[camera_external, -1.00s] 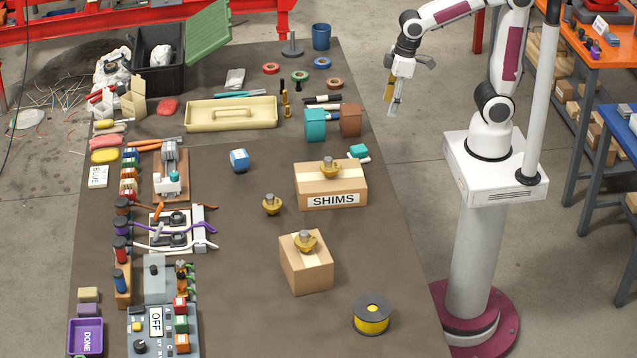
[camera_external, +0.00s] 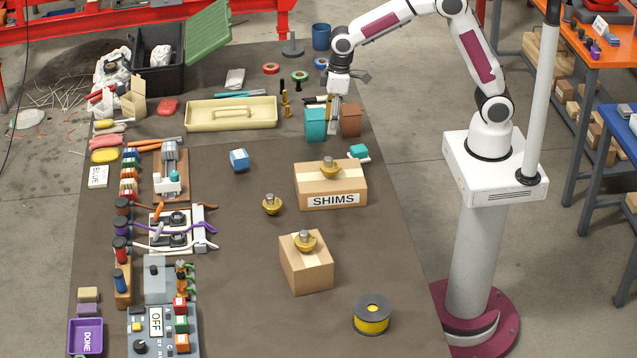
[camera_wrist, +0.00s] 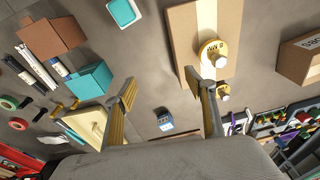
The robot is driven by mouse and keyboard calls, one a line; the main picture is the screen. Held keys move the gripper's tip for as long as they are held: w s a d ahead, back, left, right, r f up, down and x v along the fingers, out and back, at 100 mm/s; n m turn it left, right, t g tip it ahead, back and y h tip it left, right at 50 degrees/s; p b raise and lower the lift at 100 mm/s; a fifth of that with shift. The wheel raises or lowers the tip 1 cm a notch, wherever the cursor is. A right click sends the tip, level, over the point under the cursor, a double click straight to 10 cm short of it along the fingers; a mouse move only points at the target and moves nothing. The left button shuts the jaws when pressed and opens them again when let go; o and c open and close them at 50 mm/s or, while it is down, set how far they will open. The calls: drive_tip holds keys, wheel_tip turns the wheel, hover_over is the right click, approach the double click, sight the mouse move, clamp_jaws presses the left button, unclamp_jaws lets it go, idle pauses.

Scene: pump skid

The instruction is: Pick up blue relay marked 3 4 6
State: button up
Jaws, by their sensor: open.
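A small blue block (camera_external: 239,160), the likely relay, stands alone on the dark table left of the SHIMS box. In the wrist view the blue relay (camera_wrist: 165,122) shows low in the middle, between the two fingers, with a light label on it; its digits are too small to read. My gripper (camera_external: 335,125) hangs pointing down at the back right of the table, by the teal and brown blocks, well to the right of the relay. In the wrist view my gripper (camera_wrist: 160,80) has its fingers wide apart with nothing between the tips.
The SHIMS box (camera_external: 331,186) and a second carton (camera_external: 306,263) carry brass pieces. A loose brass piece (camera_external: 272,204) sits in front of the relay. A cream tray (camera_external: 231,114) lies behind it. Cables and switch gear fill the left side. Bare table surrounds the relay.

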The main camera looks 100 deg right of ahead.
sight(242, 153)
drive_tip(key=shift+n+t+y, duration=0.3)
drive_tip(key=shift+n+t, duration=0.2)
drive_tip(key=shift+n, duration=0.2)
drive_tip(key=w+d+f, duration=0.1)
drive_tip(key=w+f, duration=0.3)
drive_tip(key=w, duration=0.2)
drive_tip(key=w+d+f, duration=0.2)
drive_tip(key=w+f, duration=0.2)
drive_tip(key=w, duration=0.2)
drive_tip(key=w+d+f, duration=0.1)
drive_tip(key=w+f, duration=0.3)
drive_tip(key=w, duration=0.2)
drive_tip(key=shift+w+d, duration=0.2)
drive_tip(key=shift+w, duration=0.1)
drive_tip(key=w, duration=0.3)
drive_tip(key=shift+w+d+r+t, duration=0.1)
drive_tip(key=shift+d+t, duration=0.05)
drive_tip(key=shift+t, duration=0.15)
drive_tip(key=shift+n+t, duration=0.6)
drive_tip(key=shift+n, duration=0.1)
drive_tip(key=w+r, duration=0.3)
drive_tip(key=r, duration=0.1)
drive_tip(key=shift+w+d, duration=0.1)
drive_tip(key=shift+w, duration=0.2)
drive_tip(key=shift+f, duration=0.1)
drive_tip(key=shift+n, duration=0.3)
drive_tip(key=shift+x, duration=1.3)
drive_tip(key=shift+f, duration=0.15)
